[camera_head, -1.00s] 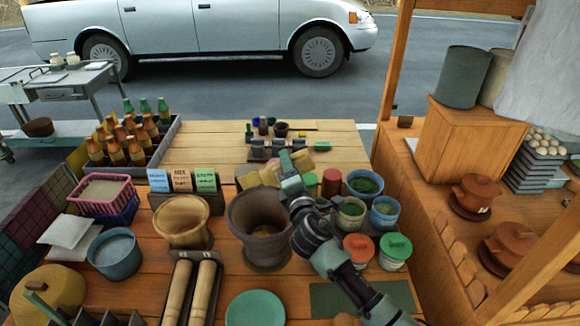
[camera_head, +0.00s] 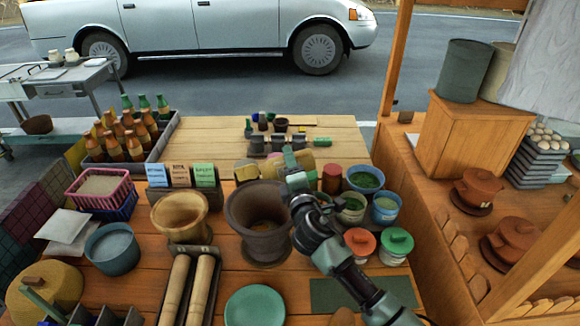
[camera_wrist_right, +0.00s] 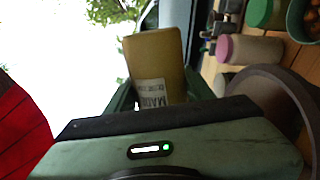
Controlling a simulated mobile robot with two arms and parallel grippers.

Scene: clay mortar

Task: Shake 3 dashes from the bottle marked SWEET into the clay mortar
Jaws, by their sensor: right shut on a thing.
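The clay mortar (camera_head: 258,228) is the dark brown, wide-mouthed vessel near the table's middle; its dark rim (camera_wrist_right: 262,85) also shows at the right of the wrist view. My right gripper (camera_head: 292,160) is just behind and above the mortar's right side in the head view. In the right wrist view it is shut on a tan-yellow bottle (camera_wrist_right: 153,52) with a pale label. The label's lettering is only partly visible and I cannot read SWEET on it. The bottle's mouth is hidden from me.
A lighter wooden mortar (camera_head: 180,217) stands left of the clay one, with two pestles (camera_head: 188,285) in front. Word cards (camera_head: 180,176) stand behind. Green-filled tubs (camera_head: 366,180) and lidded jars (camera_head: 397,243) crowd the right. A teal plate (camera_head: 255,306) lies in front.

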